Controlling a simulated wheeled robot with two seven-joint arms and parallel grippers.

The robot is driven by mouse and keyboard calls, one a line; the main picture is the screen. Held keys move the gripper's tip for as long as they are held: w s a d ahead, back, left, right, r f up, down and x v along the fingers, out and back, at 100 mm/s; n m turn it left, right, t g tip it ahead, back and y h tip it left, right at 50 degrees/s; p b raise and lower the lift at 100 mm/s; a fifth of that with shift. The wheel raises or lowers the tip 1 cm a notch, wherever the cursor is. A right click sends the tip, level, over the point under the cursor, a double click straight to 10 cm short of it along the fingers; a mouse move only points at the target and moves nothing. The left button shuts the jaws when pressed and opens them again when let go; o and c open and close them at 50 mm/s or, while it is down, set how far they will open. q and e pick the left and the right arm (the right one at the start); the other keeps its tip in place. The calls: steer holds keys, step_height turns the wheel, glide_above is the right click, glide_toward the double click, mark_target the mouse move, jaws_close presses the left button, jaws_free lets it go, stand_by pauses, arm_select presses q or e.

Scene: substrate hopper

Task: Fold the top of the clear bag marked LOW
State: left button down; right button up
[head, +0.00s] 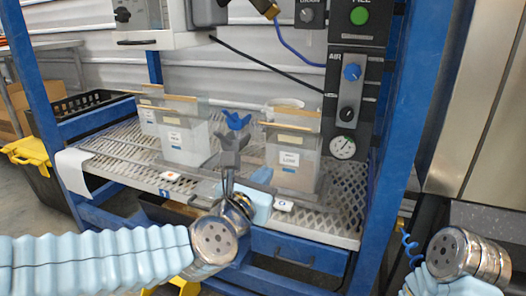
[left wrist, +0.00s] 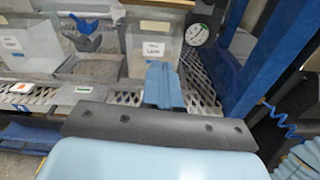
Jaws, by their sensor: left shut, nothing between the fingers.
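The clear bag marked LOW (head: 307,178) stands upright on the mesh shelf, with greyish contents in its lower part. A tan strip runs along its top, and a yellowish label sits above the white one. It also shows in the left wrist view (left wrist: 138,36), with its top edge near the frame's upper border. My left gripper (head: 263,175) is shut and empty, low in front of the bag's left side. In the left wrist view its light-blue fingers (left wrist: 163,82) point at the lower part of the bag; I cannot tell whether they touch it. My right gripper is out of view.
Other clear bags (head: 183,140) stand left on the mesh shelf (head: 120,148). A grey fixture with a blue winged knob (head: 237,121) stands between bags. A control panel with a gauge (head: 343,147) and a blue frame post (head: 400,120) bound the right. A shallow tray (left wrist: 95,70) lies left of the bag.

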arm_select(q)
steer(key=shift+n, duration=0.6)
steer(key=shift+w+d+r+p, duration=0.3)
steer(key=shift+w+d+r, duration=0.35)
steer(key=shift+w, duration=1.3)
steer(key=shift+w+d+r+p, duration=0.3)
steer(key=shift+w+d+r, duration=0.3)
steer(key=shift+w, duration=1.35)
steer(key=shift+w+d+r+p, duration=0.3)
steer(key=shift+w+d+r, duration=0.35)
steer(key=shift+w, duration=1.3)
steer(key=shift+a+r, duration=0.1)
steer(key=shift+a, duration=0.05)
